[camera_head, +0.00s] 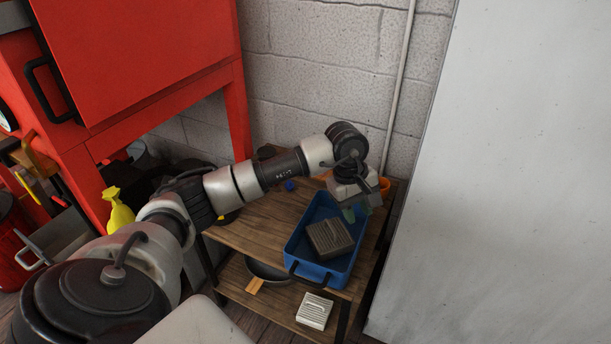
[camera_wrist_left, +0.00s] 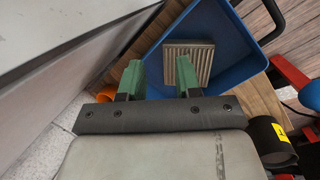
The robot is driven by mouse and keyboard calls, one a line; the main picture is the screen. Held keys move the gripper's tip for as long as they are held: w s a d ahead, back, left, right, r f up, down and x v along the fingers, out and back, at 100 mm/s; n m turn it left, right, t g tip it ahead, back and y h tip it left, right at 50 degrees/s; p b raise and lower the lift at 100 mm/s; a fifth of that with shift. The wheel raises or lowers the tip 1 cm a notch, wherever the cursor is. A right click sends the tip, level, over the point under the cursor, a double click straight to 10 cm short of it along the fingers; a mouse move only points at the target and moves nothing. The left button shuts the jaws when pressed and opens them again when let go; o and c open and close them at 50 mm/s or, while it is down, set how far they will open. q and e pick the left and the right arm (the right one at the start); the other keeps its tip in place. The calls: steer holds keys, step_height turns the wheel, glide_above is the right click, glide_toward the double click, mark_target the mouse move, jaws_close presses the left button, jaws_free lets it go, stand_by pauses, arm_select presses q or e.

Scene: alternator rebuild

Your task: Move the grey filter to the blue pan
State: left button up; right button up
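A grey ribbed filter (camera_head: 330,238) lies inside the blue pan (camera_head: 296,246) on the tabletop. It also shows in the left wrist view (camera_wrist_left: 188,64), against the pan's blue floor (camera_wrist_left: 232,52). A second, paler ribbed filter (camera_head: 314,311) lies on the lower shelf; I cannot tell which one the task names. My left gripper (camera_head: 356,212) hangs over the far end of the pan, beyond the filter in it. In the left wrist view its green fingers (camera_wrist_left: 158,66) are apart with nothing held between them. My right gripper is not in view.
The wooden table (camera_head: 252,232) has a lower shelf holding a dark round pan (camera_head: 267,271). An orange container (camera_head: 384,184) stands behind the blue pan. A red cabinet (camera_head: 150,50) is at left, a grey panel (camera_head: 500,180) at right, a block wall behind.

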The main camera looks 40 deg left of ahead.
arm_select(q)
steer(key=s+d+n+h, duration=0.2)
steer(key=d+h, duration=0.5)
steer(key=d, duration=0.5)
steer(key=s+d+r+n+t+h, duration=0.3)
steer(key=d+r+n+t+h, duration=0.6)
steer(key=n, duration=0.6)
steer(key=s+a+f+n+t+y, duration=0.1)
steer(key=a+f+n+t+y, duration=0.15)
steer(key=a+n+y, duration=0.55)
steer(key=s+a+f+n+t+y, duration=0.1)
steer(key=a+f+n+t+y, duration=0.3)
steer(key=n, duration=0.8)
steer(key=s+a+f+n+y, duration=0.1)
steer(key=a+f+n+y, duration=0.15)
steer(key=n+y, duration=0.6)
steer(key=s+f+n+g, duration=0.3)
steer(key=s+n+g, duration=0.1)
steer(key=s, duration=0.2)
steer(key=s+f+n+g+h, duration=0.1)
steer(key=s+f+n+g, duration=0.3)
steer(key=s, duration=0.3)
steer(key=s+a+f+n+g+h, duration=0.1)
steer(key=s+f+n+g, duration=0.3)
steer(key=s, duration=0.3)
steer(key=shift+g, duration=0.35)
steer(key=shift+w+f, duration=0.1)
